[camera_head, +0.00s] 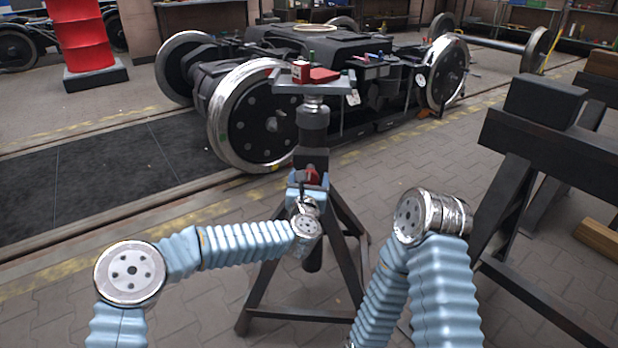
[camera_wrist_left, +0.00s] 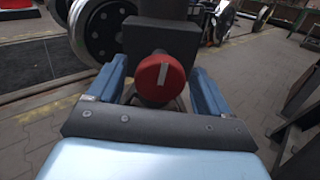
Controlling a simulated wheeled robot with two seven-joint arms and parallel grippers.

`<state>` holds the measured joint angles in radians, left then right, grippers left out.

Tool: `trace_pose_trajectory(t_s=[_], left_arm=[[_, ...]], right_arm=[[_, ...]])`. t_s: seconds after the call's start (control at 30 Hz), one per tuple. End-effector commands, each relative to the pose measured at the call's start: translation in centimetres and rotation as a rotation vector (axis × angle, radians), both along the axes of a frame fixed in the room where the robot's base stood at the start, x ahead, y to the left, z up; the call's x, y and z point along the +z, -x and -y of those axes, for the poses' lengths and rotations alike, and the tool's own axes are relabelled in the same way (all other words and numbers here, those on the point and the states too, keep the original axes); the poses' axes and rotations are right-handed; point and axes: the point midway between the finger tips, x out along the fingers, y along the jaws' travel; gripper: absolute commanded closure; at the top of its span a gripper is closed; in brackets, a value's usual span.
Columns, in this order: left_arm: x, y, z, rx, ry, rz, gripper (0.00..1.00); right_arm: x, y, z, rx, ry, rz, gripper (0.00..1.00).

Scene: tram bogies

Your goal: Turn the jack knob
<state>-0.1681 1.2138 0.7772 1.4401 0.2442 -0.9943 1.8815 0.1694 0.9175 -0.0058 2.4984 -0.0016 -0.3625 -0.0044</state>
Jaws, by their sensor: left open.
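The jack (camera_head: 313,122) stands upright on a dark tripod stand in the middle of the head view, with a grey plate on top. Its red knob (camera_wrist_left: 161,78) with a white mark faces the camera in the left wrist view. In the head view the knob (camera_head: 313,175) is partly hidden by my left gripper (camera_head: 308,182). In the wrist view the left gripper's (camera_wrist_left: 160,88) two blue fingers are open, one on each side of the knob, with gaps between. The white mark is near upright. My right arm is at lower right; its gripper is not visible.
A wheeled bogie (camera_head: 340,75) stands behind the jack. A black trestle (camera_head: 560,135) stands close at the right. A red drum (camera_head: 80,38) is at the far left. Red items (camera_head: 318,74) lie on the jack's top plate. Paved floor is free at the left front.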

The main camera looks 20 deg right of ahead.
Motion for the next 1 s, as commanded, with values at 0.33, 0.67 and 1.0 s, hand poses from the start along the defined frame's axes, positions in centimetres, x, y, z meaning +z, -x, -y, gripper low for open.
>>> trace_pose_trajectory(t_s=[0.33,0.67,1.0], left_arm=[[-0.07,-0.54,0.17,0.0,-0.001,-0.001,0.21],[-0.05,-0.53,0.16,0.0,0.0,0.0,0.68],[-0.13,-0.52,0.15,0.0,-0.033,0.013,0.75]], right_arm=[[0.05,0.02,-0.02,0.0,0.0,0.0,0.57],[0.05,0.02,-0.02,0.0,0.0,0.0,0.57],[-0.41,0.0,0.0,0.0,0.0,0.0,0.57]])
